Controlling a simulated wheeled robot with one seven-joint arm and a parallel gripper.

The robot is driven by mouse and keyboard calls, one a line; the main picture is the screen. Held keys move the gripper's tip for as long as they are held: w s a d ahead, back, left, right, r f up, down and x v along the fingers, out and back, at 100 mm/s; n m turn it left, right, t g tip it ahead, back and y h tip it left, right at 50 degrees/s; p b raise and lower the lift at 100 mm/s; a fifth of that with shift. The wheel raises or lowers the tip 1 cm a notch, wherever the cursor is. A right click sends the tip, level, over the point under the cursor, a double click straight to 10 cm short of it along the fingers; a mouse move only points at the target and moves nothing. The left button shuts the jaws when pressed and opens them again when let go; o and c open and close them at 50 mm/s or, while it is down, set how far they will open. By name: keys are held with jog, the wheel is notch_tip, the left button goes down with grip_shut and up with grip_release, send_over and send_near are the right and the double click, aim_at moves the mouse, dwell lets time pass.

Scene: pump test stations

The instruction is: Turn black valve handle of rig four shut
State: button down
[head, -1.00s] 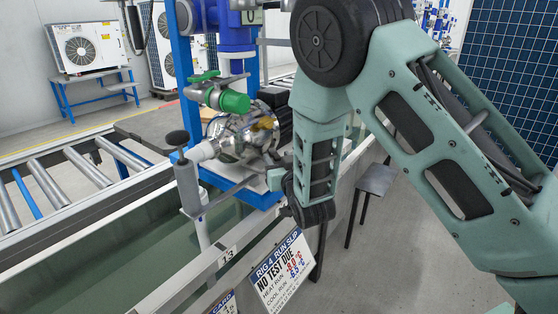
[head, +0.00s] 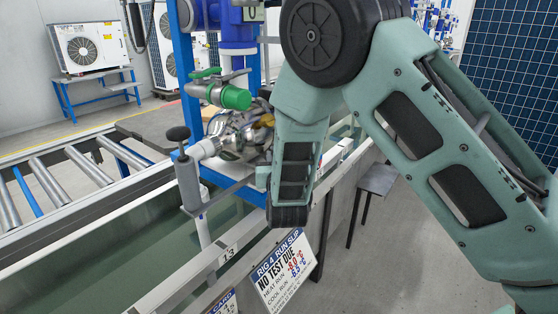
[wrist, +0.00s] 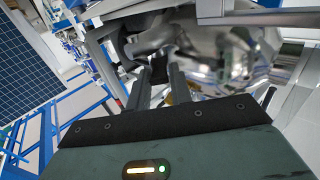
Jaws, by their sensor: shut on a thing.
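Rig four's pump body (head: 232,135) is shiny metal and stands on a blue frame over the trough; it fills the upper part of the wrist view (wrist: 235,50). My gripper (wrist: 160,78) is up against this metalwork, its two dark fingers close together. A small black piece, which looks like the black valve handle (wrist: 158,68), is between the fingertips. The gripper is shut on it. In the head view my wrist and forearm hide the handle and the fingertips. How far the handle is turned cannot be told.
A green valve (head: 232,97) with a green lever (head: 207,73) sits above the pump. A black knob (head: 178,134) tops a grey cylinder at left. A white sign (head: 285,270) reads "RIG 4 RUN SLIP, NO TEST DUE". A grey stool (head: 377,180) stands right of the trough.

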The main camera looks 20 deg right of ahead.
jog(key=m+h, duration=0.1)
jog(key=a+m+g+h, duration=0.1)
jog(key=h, duration=0.1)
jog(key=shift+w+a+m+h, duration=0.2)
jog(key=shift+a+m+h, duration=0.1)
jog(key=shift+w+a+m+g+h+p, duration=0.2)
jog(key=shift+m+g+h, duration=0.3)
jog(key=shift+h, duration=0.25)
jog(key=shift+w+a+m+g+h+p, duration=0.1)
jog(key=shift+a+m+g+h, duration=0.1)
jog(key=shift+m+g+h, duration=0.45)
jog(key=shift+w+a+m+g+h+p, duration=0.2)
jog(key=shift+m+h, duration=0.25)
jog(key=shift+h, duration=0.45)
jog(key=c, duration=1.3)
grip_release()
jog(key=shift+r, duration=0.1)
jog(key=shift+o, duration=0.2)
